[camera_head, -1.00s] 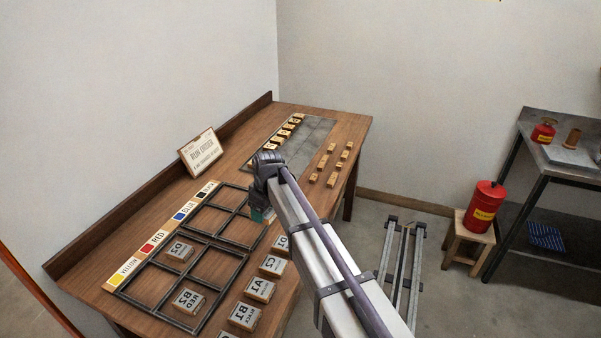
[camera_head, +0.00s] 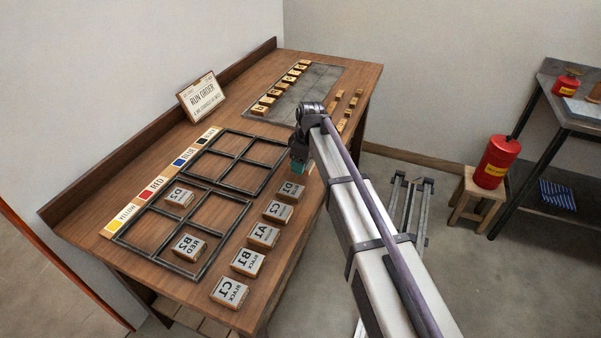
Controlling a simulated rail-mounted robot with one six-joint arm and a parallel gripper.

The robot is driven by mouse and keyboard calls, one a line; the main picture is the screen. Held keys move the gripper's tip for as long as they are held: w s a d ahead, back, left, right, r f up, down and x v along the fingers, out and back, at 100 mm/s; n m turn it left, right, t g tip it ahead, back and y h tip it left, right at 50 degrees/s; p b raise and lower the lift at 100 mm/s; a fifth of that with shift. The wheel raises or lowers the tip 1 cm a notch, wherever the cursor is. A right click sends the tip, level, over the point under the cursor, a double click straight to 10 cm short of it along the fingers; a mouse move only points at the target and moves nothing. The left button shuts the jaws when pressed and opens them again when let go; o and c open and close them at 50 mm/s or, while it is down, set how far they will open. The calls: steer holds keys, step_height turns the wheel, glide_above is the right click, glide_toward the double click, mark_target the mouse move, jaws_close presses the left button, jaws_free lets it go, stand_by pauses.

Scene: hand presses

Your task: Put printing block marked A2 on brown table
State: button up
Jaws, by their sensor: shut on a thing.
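My gripper (camera_head: 299,167) is shut, near the front edge of the brown table (camera_head: 200,290), just beyond the block marked D1 (camera_head: 289,191) and right of the far frame. What it holds is mostly hidden behind my gripper and arm; no label shows on it. No block marked A2 can be read in view. Blocks marked C2 (camera_head: 277,212), A1 (camera_head: 264,236), B1 (camera_head: 247,262) and C1 (camera_head: 229,292) stand in a row along the table's front. Blocks D2 (camera_head: 179,197) and B2 (camera_head: 188,247) sit in cells of the near frame (camera_head: 222,247).
The far frame (camera_head: 232,185) looks empty. Color labels, such as the yellow one (camera_head: 122,220), line the frames' left. A run order sign (camera_head: 202,97) stands behind. A grey slab (camera_head: 310,92) and small wooden pieces are at the far end. A red can (camera_head: 497,161) stands on a stool.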

step_height(320, 180, down, 4)
steer(key=b, duration=0.2)
steer(key=shift+r+b, duration=0.1)
steer(key=shift+b, duration=0.3)
steer(key=shift+r, duration=0.35)
steer(key=shift+f, duration=0.25)
steer(key=o, duration=1)
steer(key=shift+c, duration=0.2)
steer(key=r+p, duration=0.4)
steer(key=d+r+p, duration=0.1)
steer(key=r+p, duration=0.7)
steer(key=shift+s+d+r+p, duration=0.3)
steer(key=shift+d+r+p, duration=0.05)
steer(key=shift+f, duration=0.2)
